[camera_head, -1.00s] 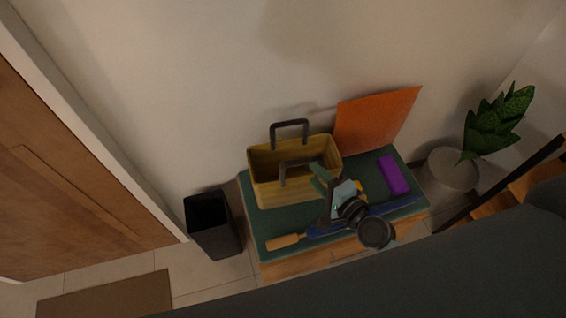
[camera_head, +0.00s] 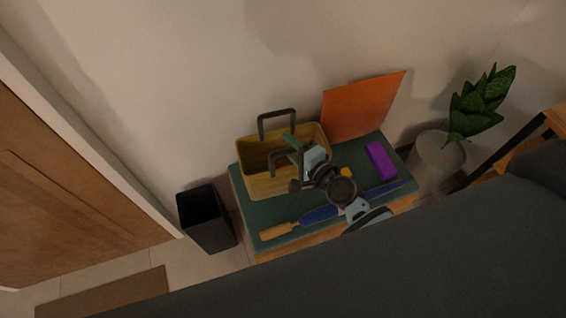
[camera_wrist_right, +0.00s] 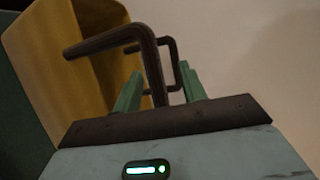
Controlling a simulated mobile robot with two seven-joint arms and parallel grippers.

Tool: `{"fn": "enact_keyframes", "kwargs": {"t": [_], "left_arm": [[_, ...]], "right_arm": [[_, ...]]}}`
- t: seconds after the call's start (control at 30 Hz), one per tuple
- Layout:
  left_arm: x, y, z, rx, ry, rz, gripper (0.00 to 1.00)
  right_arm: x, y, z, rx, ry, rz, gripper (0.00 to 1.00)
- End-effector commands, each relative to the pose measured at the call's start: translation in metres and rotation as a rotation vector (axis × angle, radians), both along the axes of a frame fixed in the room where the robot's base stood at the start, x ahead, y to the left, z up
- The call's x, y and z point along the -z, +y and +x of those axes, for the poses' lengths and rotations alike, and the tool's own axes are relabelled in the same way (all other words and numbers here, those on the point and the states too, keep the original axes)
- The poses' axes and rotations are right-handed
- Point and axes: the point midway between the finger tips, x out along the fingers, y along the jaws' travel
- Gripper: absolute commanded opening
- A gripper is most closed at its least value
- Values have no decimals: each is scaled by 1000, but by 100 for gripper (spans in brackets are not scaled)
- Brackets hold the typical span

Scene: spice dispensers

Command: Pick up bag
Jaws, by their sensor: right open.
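The bag is a yellow open-topped box-like bag (camera_head: 262,182) with two dark handles, standing upright on the green-topped table. In the right wrist view its yellow wall (camera_wrist_right: 65,60) fills the left side. My right gripper (camera_head: 292,150) is at the bag's right front side, by the near handle. In the right wrist view the green fingers of the gripper (camera_wrist_right: 161,90) are apart, and a dark handle leg (camera_wrist_right: 154,72) appears between them. I cannot tell whether they touch it. My left gripper is not in view.
The table (camera_head: 245,215) also holds a blue tool with a wooden handle (camera_head: 280,231), a purple block (camera_head: 380,160) and an orange panel (camera_head: 362,108). A black bin (camera_head: 207,222) stands left, a potted plant (camera_head: 438,155) right. The wall is close behind.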

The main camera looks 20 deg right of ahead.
Motion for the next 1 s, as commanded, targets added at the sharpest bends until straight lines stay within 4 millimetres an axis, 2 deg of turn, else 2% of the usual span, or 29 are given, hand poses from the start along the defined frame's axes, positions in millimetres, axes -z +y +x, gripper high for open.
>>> {"fn": "enact_keyframes", "kwargs": {"t": [0.1, 0.37, 0.7, 1.0], "left_arm": [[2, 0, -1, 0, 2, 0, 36], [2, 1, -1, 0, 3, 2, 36], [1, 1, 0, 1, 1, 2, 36], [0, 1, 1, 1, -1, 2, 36]], "right_arm": [[4, 3, 9, 0, 2, 0, 42], [5, 4, 11, 0, 3, -1, 42], [4, 4, 11, 0, 3, -1, 0], [2, 4, 11, 1, 0, -1, 0]]}}
